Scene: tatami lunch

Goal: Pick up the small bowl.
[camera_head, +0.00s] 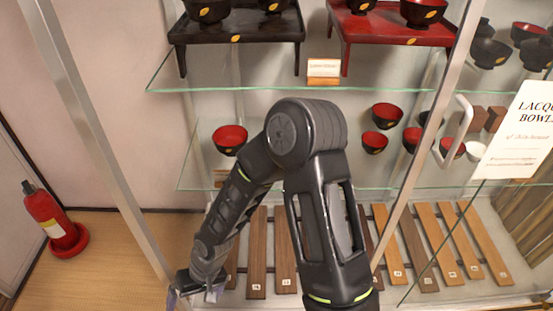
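Several black bowls with red insides stand on the middle glass shelf, and I cannot tell for sure which is the small bowl. A small one (375,143) stands right of my arm, just in front of a slightly larger bowl (387,116). Another bowl (230,139) stands alone left of my arm. One arm, which looks like my right, rises right of centre and bends down to the lower left. Its gripper (192,287) is low, well below the bowls and apart from them; its fingers are too unclear to read. My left gripper is not in view.
The glass shelf edge (200,189) and upper shelf (160,88) bound the bowls. Metal posts (95,120) and a door handle (459,130) stand in front. A sign (520,130) covers the right side. A fire extinguisher (50,215) stands on the floor at left.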

